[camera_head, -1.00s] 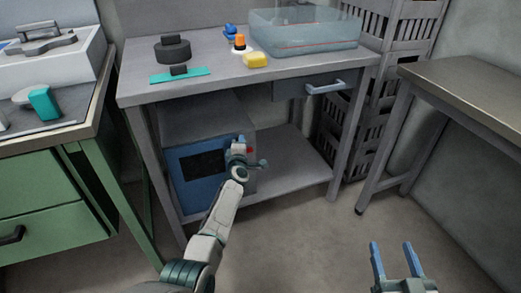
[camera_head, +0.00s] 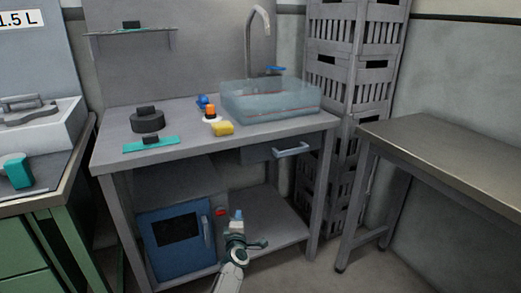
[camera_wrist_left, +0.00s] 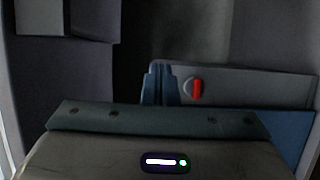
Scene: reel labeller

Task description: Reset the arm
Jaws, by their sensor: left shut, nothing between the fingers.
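My left gripper (camera_head: 238,216) is at the lower middle of the head view, its blue fingers together and empty. Its arm reaches up from the bottom edge. The gripper shows in front of the lower shelf, beside a blue-fronted machine (camera_head: 176,240). No contact with the machine can be made out. In the left wrist view the closed blue fingers (camera_wrist_left: 160,84) stand in front of a grey panel with a red-marked knob (camera_wrist_left: 196,91). My right gripper is outside the views.
The steel workbench (camera_head: 185,160) carries a clear basin (camera_head: 270,100), a yellow block (camera_head: 222,128), a dark round weight (camera_head: 147,121) and a teal strip (camera_head: 150,146). Stacked grey crates (camera_head: 355,75) stand behind right. A side table (camera_head: 450,150) is at right. Floor between is clear.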

